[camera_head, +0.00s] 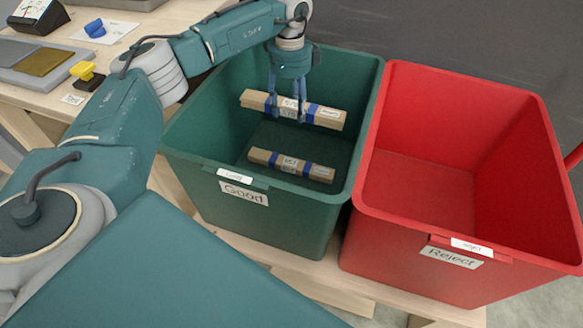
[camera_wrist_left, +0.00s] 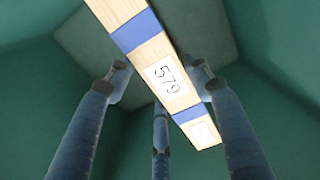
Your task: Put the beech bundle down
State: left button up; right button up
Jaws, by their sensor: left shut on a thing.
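My left gripper (camera_head: 287,108) is shut on a pale wooden bundle (camera_head: 326,116) with blue bands and a white label. It holds the bundle inside the green bin (camera_head: 187,147) marked "Good", above the bin's floor. A second banded wooden bundle (camera_head: 291,165) lies on the floor of the green bin, nearer the front wall. My right gripper is not in view.
A red bin (camera_head: 420,222) marked "Reject" stands to the right of the green bin and looks empty. At the upper left, a wooden table (camera_head: 125,47) carries a grey tray, a yellow-topped item (camera_head: 83,70), a blue item (camera_head: 95,28) and a dark display device (camera_head: 38,14).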

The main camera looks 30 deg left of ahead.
pick_arm(q)
notch_tip(320, 180, down, 7)
jog(key=b, duration=0.3)
send_near(291, 162)
notch_tip(291, 162, down, 2)
jog(key=shift+f, duration=0.1)
notch_tip(291, 162, down, 4)
jog(key=shift+r+b, duration=0.1)
jog(key=shift+b, duration=0.75)
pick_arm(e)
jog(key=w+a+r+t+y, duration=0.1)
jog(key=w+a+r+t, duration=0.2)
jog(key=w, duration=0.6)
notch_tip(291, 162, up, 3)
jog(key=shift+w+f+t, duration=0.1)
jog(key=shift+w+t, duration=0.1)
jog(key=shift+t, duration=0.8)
pick_arm(q)
jog(key=shift+f, duration=0.3)
jog(key=o, duration=1.4)
jog(key=shift+o, duration=0.2)
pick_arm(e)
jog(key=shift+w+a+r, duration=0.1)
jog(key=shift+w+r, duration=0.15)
